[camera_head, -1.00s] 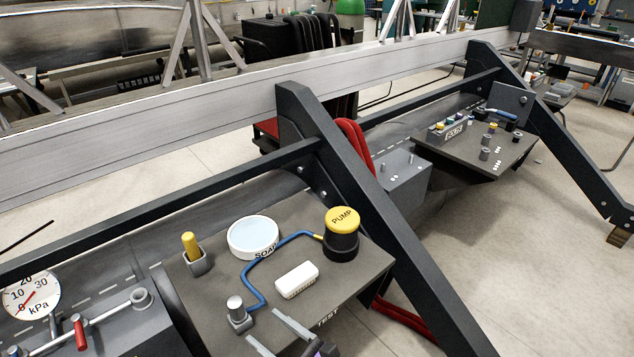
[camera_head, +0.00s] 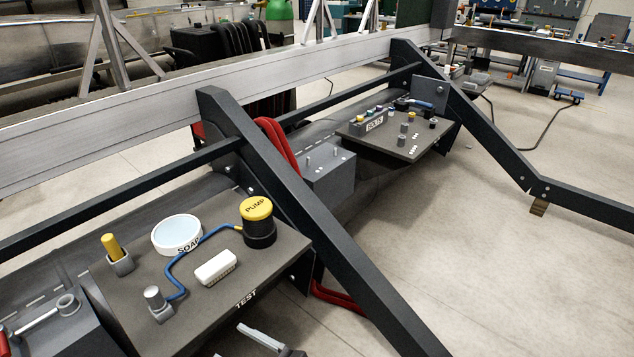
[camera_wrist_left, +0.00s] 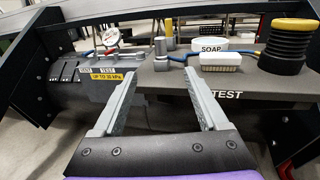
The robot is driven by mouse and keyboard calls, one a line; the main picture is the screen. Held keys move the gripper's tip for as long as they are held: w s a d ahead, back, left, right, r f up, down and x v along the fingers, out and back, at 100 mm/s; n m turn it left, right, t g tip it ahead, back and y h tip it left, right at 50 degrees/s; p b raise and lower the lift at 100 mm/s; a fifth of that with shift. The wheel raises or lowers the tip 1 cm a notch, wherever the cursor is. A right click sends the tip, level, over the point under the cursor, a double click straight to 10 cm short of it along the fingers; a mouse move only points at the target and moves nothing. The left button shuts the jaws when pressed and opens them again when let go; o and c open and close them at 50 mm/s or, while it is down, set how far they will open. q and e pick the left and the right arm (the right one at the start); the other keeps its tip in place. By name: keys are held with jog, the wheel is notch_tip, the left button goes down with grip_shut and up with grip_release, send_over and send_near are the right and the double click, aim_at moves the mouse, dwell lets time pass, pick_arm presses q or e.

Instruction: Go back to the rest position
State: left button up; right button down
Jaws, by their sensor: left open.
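My left gripper (camera_wrist_left: 160,80) is open, with nothing between its two fingers. In the head view only part of it (camera_head: 262,337) shows at the bottom edge, in front of the TEST board (camera_head: 215,300) and apart from its items. On that board are a white SOAP dish (camera_head: 177,232), a yellow-topped black PUMP (camera_head: 258,225), a white brush-like block (camera_head: 215,268), a blue hose (camera_head: 180,265) and a yellow-handled piece in a grey holder (camera_head: 115,255). The hose runs from the pump to a small metal fitting (camera_head: 158,303). My right gripper is not in view.
A black slanted frame leg (camera_head: 320,230) stands just right of the board. Red hoses (camera_head: 345,300) hang beneath it. A BOLTS board (camera_head: 400,140) lies farther back. The pressure gauge (camera_wrist_left: 111,37) shows in the left wrist view. Open floor (camera_head: 500,270) lies to the right.

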pick_arm(q)
jog(key=s+a+f+n+g+h, duration=0.55)
jog(key=a+f+n+h, duration=0.2)
jog(key=n, duration=0.25)
jog(key=s+d+n+t+h, duration=0.2)
jog(key=s+d+n+h, duration=0.45)
jog(key=n, duration=0.65)
notch_tip(320, 180, up, 21)
jog(key=w+a+h+p, duration=0.1)
jog(key=p, duration=1.8)
jog(key=shift+w+a+r+n+h, duration=0.2)
jog(key=shift+w+a+n+h, duration=0.1)
jog(key=shift+h, duration=0.1)
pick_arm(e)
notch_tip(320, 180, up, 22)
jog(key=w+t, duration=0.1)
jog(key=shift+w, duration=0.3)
pick_arm(q)
jog(key=shift+t, duration=0.25)
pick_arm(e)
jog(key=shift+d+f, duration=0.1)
